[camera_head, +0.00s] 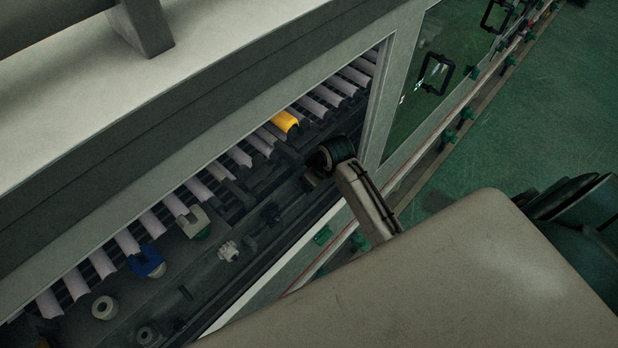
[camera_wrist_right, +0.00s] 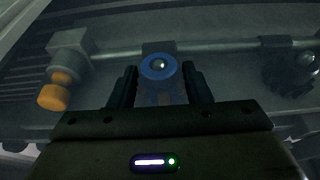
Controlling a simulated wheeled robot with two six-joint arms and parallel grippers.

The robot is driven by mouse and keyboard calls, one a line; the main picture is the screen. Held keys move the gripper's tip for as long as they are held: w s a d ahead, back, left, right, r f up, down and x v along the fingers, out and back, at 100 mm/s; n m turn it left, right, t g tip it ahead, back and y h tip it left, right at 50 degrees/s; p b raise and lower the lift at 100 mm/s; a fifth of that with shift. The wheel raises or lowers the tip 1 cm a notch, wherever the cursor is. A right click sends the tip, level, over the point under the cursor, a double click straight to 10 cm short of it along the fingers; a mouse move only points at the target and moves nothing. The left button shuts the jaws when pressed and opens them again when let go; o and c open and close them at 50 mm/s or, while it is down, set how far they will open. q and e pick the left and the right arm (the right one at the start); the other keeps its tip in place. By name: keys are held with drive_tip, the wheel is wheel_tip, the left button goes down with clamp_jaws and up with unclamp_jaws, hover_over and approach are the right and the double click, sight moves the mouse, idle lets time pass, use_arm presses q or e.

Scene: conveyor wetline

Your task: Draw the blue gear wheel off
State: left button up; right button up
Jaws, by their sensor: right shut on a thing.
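The blue gear wheel (camera_wrist_right: 158,68) is in the right wrist view, a round blue piece with a shiny metal shaft end at its centre. My right gripper (camera_wrist_right: 160,82) is shut on it, with one dark finger on each side. The wheel still surrounds the shaft end. In the head view my right arm reaches into the machine opening, and its wrist hides the wheel and most of the gripper. My left gripper is not in view.
An orange-tipped fitting (camera_wrist_right: 56,95) stands left of the gripper, and a dark knobbed part (camera_wrist_right: 288,70) stands right. The opening's frame post (camera_head: 384,110) is close to my right wrist.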

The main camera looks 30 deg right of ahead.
drive_tip(key=s+d, duration=0.2)
drive_tip(key=s, duration=0.5)
drive_tip(key=shift+s+d+p, duration=0.15)
drive_tip(key=shift+d+p, duration=0.15)
drive_tip(key=shift+p, duration=0.05)
idle(0.6)
